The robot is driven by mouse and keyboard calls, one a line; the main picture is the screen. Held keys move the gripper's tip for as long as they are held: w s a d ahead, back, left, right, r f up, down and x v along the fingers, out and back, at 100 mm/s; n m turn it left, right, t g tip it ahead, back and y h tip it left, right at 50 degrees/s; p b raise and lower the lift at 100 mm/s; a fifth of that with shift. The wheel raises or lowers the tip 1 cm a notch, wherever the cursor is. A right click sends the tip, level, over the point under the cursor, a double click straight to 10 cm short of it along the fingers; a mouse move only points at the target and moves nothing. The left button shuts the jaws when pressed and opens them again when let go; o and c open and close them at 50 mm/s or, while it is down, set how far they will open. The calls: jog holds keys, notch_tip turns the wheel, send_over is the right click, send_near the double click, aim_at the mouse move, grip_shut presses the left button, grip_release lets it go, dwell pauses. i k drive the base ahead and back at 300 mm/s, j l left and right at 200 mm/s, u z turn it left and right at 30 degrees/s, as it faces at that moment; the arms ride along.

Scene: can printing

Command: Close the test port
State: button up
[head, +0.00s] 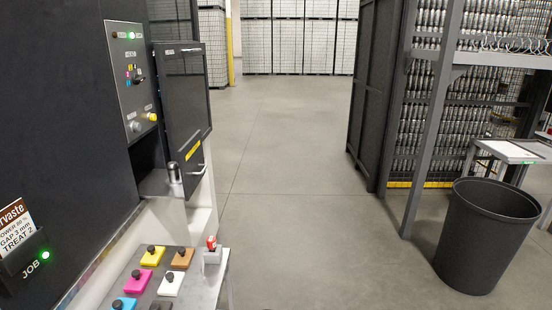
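The test port's dark door (187,100) stands swung open on the right side of the black machine, at the left of the head view. It has a dark window panel, a yellow label and a pale curved handle (195,158) near its lower edge. Beside it is the port opening, with a grey shelf (155,186) at the bottom. A small silver can (174,172) with a dark top stands at the shelf, close to the door. The inside of the port is mostly hidden. My gripper is not in view.
A control panel (131,80) with knobs and a green light is left of the door. Below, a small table (208,289) holds several coloured knobbed blocks and a red-topped item (211,244). A black bin (485,235) stands at right. The floor (290,190) between is clear.

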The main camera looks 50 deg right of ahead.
aim_at(172, 183)
jog(key=z, duration=0.9)
jog(key=i+l+u, duration=0.2)
jog(key=u, duration=0.15)
jog(key=i+l+u, duration=0.45)
jog(key=l+u, duration=0.2)
jog(key=i+l+u, duration=0.15)
jog(key=l+u, duration=0.2)
jog(key=i+l+u, duration=0.1)
jog(key=l+u, duration=0.6)
jog(key=l, duration=0.1)
